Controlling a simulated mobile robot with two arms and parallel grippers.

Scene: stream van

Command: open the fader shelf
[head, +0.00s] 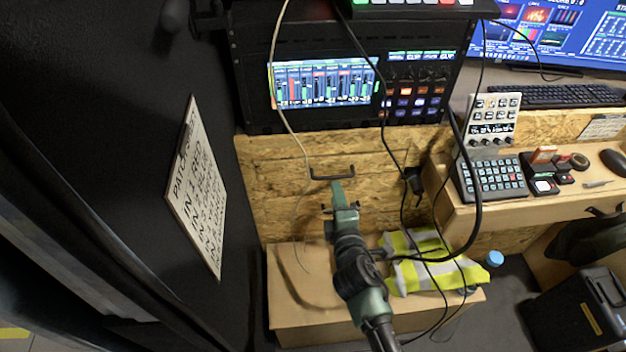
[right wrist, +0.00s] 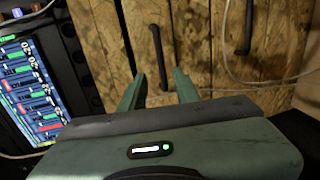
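A black bar handle (head: 332,175) sits on the chipboard front (head: 275,170) below the rack screen. I take this front to be the fader shelf; no gap around it is clear. My right gripper (head: 337,188) is green and reaches up to the handle from below. In the right wrist view its two fingers (right wrist: 158,80) are apart, with the handle (right wrist: 158,50) showing between and beyond them. The fingers do not appear to press on it. A second black handle (right wrist: 243,28) is further from the screen. My left gripper is not in view.
The rack screen (head: 325,84) is above the handle. Loose cables (head: 388,120) hang close to the right of my arm. A yellow vest (head: 430,262) lies on a wooden box (head: 290,310) below. A dark panel with a sign (head: 197,190) stands at left.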

